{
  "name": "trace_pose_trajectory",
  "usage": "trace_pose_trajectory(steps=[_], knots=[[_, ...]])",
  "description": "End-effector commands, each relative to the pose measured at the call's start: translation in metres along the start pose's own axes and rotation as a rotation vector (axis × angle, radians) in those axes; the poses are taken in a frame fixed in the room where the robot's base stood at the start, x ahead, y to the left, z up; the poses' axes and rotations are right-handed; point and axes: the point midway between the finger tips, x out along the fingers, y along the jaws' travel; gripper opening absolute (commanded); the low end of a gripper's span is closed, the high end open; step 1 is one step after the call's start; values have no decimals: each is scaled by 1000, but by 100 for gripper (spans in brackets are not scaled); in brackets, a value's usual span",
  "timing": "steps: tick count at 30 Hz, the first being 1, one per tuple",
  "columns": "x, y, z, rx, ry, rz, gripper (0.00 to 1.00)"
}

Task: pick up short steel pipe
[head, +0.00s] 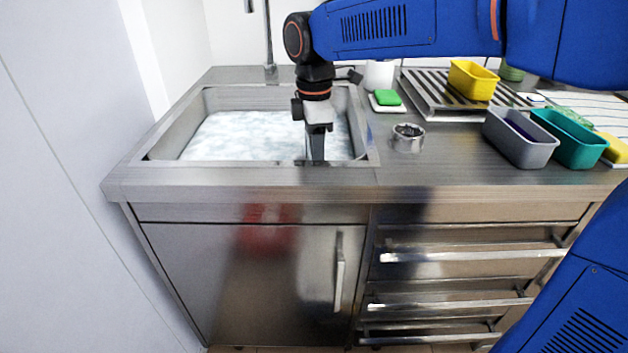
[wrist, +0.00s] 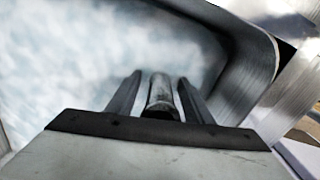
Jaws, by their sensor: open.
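A short steel pipe (wrist: 161,96), a grey metal cylinder, shows in the wrist view between the two fingers of my gripper (wrist: 160,82). The fingers stand one on each side of it with narrow gaps. In the head view my gripper (head: 316,157) points down into the right front part of the sink (head: 160,150), near its front wall. The fingers are open. In the head view I cannot make out the pipe; the gripper and sink rim hide that spot.
Whitish, cloudy water (head: 235,135) fills the sink. On the counter to the right are a steel ring (head: 408,138), a green sponge (head: 387,97), a grey tub (head: 520,138), a teal tub (head: 570,137) and a yellow tub (head: 472,80) on a drain rack (head: 425,95).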

Motion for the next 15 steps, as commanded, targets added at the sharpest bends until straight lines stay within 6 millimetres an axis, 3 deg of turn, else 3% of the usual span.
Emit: trace_pose_trajectory(steps=[9, 14, 15], knots=[[6, 0, 0, 0, 0, 0, 46], [6, 0, 0, 0, 0, 0, 11], [6, 0, 0, 0, 0, 0, 11]])
